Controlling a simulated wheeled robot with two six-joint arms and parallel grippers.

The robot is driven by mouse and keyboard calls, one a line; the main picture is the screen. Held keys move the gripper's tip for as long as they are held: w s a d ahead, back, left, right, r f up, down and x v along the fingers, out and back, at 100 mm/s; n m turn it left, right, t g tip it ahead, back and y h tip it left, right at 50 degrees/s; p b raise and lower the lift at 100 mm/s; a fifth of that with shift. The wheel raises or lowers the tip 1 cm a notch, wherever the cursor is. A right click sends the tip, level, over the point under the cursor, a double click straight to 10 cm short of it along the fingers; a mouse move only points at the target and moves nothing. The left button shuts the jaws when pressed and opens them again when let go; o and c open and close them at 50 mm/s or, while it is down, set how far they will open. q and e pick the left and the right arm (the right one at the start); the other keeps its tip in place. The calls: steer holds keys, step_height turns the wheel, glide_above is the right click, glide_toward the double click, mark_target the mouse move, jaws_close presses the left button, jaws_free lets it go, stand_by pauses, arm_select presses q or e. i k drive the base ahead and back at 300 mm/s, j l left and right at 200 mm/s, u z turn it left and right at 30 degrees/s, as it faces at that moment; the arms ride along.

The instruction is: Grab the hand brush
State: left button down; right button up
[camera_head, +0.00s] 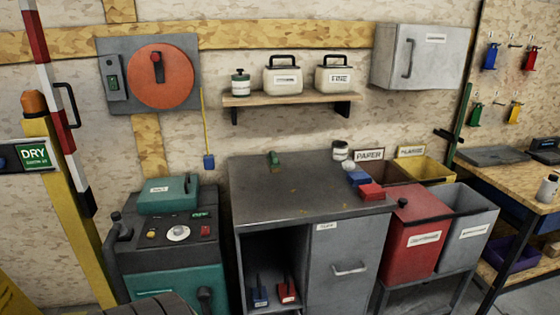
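I cannot make out for certain which thing is the hand brush. A thin yellow stick with a blue end piece (208,161) hangs on the wall left of the cabinet. A blue item (259,292) and a red item (287,291), each with an upright dark handle, stand in the cabinet's open lower compartment. A small green item (274,158) is at the back of the top. Neither of my grippers is in view.
A teal machine (170,255) stands left of the cabinet. Red (410,240) and grey bins (470,235) stand to its right, then a wooden workbench (515,185). A shelf with canisters (290,97) hangs above. The middle of the cabinet top is clear.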

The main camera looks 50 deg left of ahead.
mark_target(274, 166)
steer(key=u, duration=1.8)
steer(key=i+l, duration=0.2)
steer(key=l, duration=0.15)
steer(key=i+l, duration=0.15)
steer(key=l, duration=0.2)
